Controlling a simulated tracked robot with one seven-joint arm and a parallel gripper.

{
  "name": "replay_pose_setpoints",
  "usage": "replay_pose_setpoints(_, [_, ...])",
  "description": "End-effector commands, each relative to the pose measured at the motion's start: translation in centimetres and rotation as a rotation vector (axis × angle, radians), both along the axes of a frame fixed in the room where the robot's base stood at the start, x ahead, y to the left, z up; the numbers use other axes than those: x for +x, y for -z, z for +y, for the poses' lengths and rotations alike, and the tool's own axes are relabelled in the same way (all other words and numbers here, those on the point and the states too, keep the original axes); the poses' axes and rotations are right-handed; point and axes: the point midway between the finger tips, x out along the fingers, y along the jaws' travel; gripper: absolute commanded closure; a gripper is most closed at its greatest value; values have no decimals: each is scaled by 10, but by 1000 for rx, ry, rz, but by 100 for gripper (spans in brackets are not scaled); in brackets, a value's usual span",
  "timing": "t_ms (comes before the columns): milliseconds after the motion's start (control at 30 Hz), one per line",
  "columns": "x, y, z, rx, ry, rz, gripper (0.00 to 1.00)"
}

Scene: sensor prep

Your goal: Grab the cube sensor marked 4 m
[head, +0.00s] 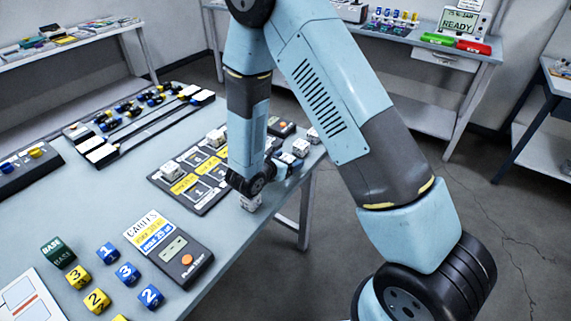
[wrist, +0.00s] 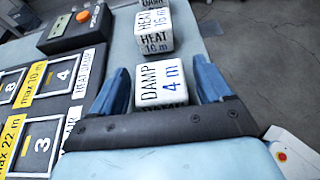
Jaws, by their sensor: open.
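The white cube sensor marked "DAMP 4 m" (wrist: 161,83) sits on the table in the wrist view, with its lettered top face showing. My gripper (wrist: 161,88) is open, with one blue finger on each side of this cube. I cannot tell whether the fingers touch it. In the head view my gripper (head: 276,172) is low over the far right edge of the table, beside the sensor board.
Another white cube marked "HEAT 16 m" (wrist: 153,30) stands just beyond the cube. The dark sensor board (wrist: 40,110) with numbered squares and yellow labels lies to the left. A device with an orange button (wrist: 80,20) is at the upper left. The table edge drops off at right.

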Motion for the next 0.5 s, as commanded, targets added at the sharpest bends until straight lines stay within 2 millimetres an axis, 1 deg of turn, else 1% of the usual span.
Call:
replay_pose_setpoints(233, [1,1,-1,0,0,0,21])
replay_pose_setpoints(267, [1,1,-1,0,0,0,23])
replay_pose_setpoints(500, [1,1,-1,0,-1,0,46])
